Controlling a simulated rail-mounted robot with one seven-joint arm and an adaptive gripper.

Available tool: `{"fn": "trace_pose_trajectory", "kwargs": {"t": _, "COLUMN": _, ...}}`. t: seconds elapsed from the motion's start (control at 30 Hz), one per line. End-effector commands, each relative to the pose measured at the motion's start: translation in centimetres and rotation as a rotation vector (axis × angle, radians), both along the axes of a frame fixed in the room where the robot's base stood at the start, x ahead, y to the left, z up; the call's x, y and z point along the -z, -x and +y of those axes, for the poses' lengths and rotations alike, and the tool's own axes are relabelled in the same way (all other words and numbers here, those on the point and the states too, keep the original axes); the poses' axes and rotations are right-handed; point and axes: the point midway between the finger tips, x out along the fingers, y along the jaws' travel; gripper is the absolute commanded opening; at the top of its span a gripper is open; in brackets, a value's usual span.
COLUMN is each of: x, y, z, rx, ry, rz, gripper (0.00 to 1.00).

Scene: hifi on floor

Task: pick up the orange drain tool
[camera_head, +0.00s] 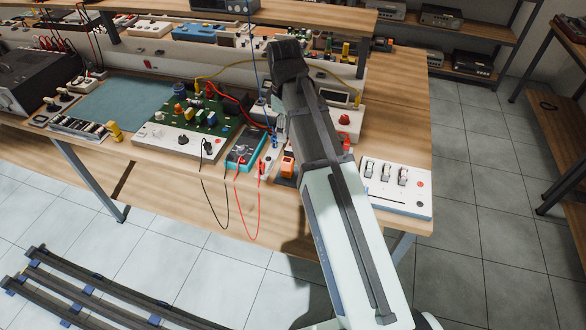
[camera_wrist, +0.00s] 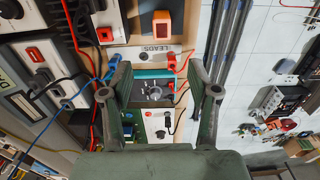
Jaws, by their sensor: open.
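A small orange block-like object (camera_head: 288,166) stands near the front edge of the bench, partly beside my arm.
A teal multimeter (camera_head: 245,148) with red and black leads lies left of the orange object; the leads hang over the bench edge. A white switch panel (camera_head: 396,186) sits at the right. A green circuit board (camera_head: 193,110) is further left. Bare wood (camera_head: 405,110) lies at right.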

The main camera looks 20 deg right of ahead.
Motion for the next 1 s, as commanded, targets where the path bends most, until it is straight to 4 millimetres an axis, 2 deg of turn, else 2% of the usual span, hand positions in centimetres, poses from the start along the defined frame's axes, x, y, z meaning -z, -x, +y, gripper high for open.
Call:
{"fn": "trace_pose_trajectory", "kwargs": {"t": 0.17, "x": 2.0, "y": 0.2, "z": 0.0, "rx": 0.000, "ry": -0.001, "rz": 0.003, "gripper": 0.60}}
{"fn": "trace_pose_trajectory", "kwargs": {"t": 0.7, "x": 10.1, "y": 0.2, "z": 0.0, "rx": 0.002, "ry": 0.000, "rz": 0.004, "gripper": 0.60}}
{"fn": "trace_pose_trajectory", "kwargs": {"t": 0.83, "x": 11.3, "y": 0.1, "z": 0.0, "rx": 0.002, "ry": 0.000, "rz": 0.002, "gripper": 0.60}}
{"fn": "trace_pose_trajectory", "kwargs": {"t": 1.0, "x": 11.9, "y": 0.1, "z": 0.0, "rx": 0.002, "ry": -0.001, "rz": 0.001, "gripper": 0.60}}
